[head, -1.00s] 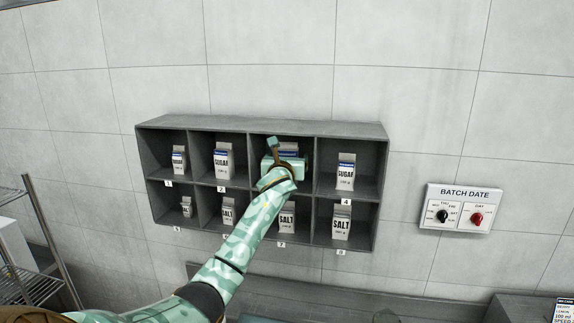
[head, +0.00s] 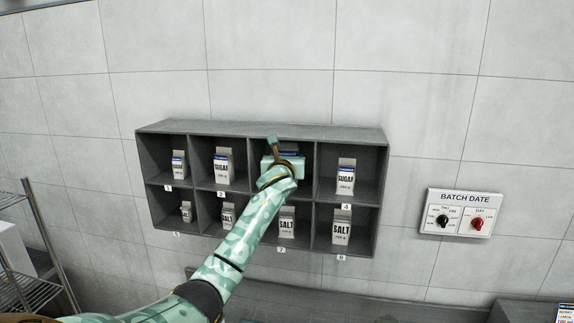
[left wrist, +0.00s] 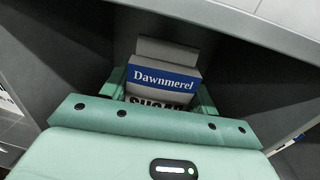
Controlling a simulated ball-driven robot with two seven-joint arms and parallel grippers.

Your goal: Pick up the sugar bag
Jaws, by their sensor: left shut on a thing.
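A sugar bag (left wrist: 165,80), grey with a blue band reading "Dawnmerel", stands in the third top compartment of the shelf. In the left wrist view it sits between the two green fingers of my left gripper (left wrist: 158,98), which is shut on it. In the head view my left gripper (head: 284,165) reaches into that compartment and hides most of the bag; only its top (head: 288,152) shows. Other sugar bags stand in the compartments numbered 1 (head: 178,165), 2 (head: 223,167) and 4 (head: 346,178). My right gripper is not in view.
The grey wall shelf (head: 262,129) has two rows of compartments with thin dividers close around the left gripper. Salt bags (head: 341,227) stand in the lower row. A batch date panel (head: 464,212) with two knobs is on the wall to the right. A wire rack (head: 30,270) is at left.

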